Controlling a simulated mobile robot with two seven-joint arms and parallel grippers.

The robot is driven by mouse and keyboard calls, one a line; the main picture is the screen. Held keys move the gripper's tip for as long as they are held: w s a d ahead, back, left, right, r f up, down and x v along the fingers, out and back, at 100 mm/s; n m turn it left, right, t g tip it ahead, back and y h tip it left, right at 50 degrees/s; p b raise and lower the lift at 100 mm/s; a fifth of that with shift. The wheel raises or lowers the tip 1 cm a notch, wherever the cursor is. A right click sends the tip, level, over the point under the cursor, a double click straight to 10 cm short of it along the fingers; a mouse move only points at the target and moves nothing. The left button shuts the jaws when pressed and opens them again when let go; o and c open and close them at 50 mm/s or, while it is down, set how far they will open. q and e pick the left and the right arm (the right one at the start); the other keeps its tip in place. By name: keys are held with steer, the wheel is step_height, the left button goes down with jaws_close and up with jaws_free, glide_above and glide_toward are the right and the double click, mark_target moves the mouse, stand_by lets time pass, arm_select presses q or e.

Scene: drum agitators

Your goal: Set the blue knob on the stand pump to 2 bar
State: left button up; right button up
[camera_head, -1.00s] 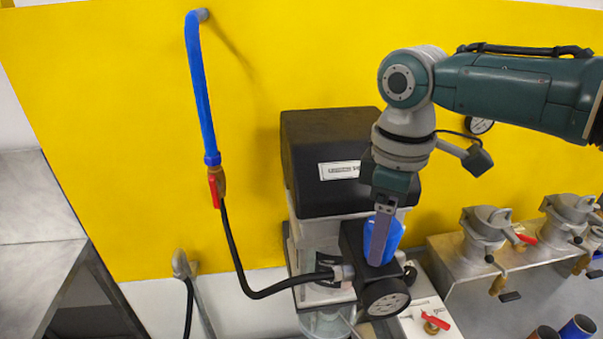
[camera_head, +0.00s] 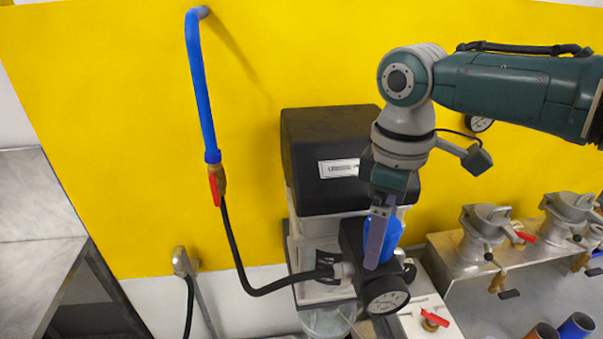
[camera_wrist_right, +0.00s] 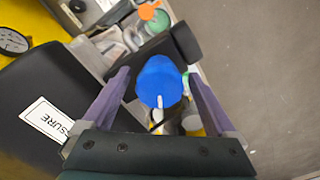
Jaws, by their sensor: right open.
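The stand pump (camera_head: 325,185) has a black top with a white label and a black block with a round gauge (camera_head: 386,297) on its front. The blue knob (camera_head: 391,235) sits on top of that block. My right gripper (camera_head: 377,250) points down at the knob, and one finger hides part of it. In the right wrist view, the blue knob (camera_wrist_right: 160,82) with a white pointer lies between the two open fingers (camera_wrist_right: 158,100), with a gap on each side. The gauge reading is too small to tell. My left gripper is not in view.
A blue pipe (camera_head: 200,90) with a red-handled valve (camera_head: 215,185) feeds a black hose (camera_head: 250,285) to the pump's left side. A bench with metal clamp fittings (camera_head: 485,225) stands at right. A red-handled valve (camera_head: 433,320) lies close by at front right.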

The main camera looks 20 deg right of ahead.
step_height(320, 180, up, 9)
steer(key=b, duration=0.3)
steer(key=shift+r, duration=0.45)
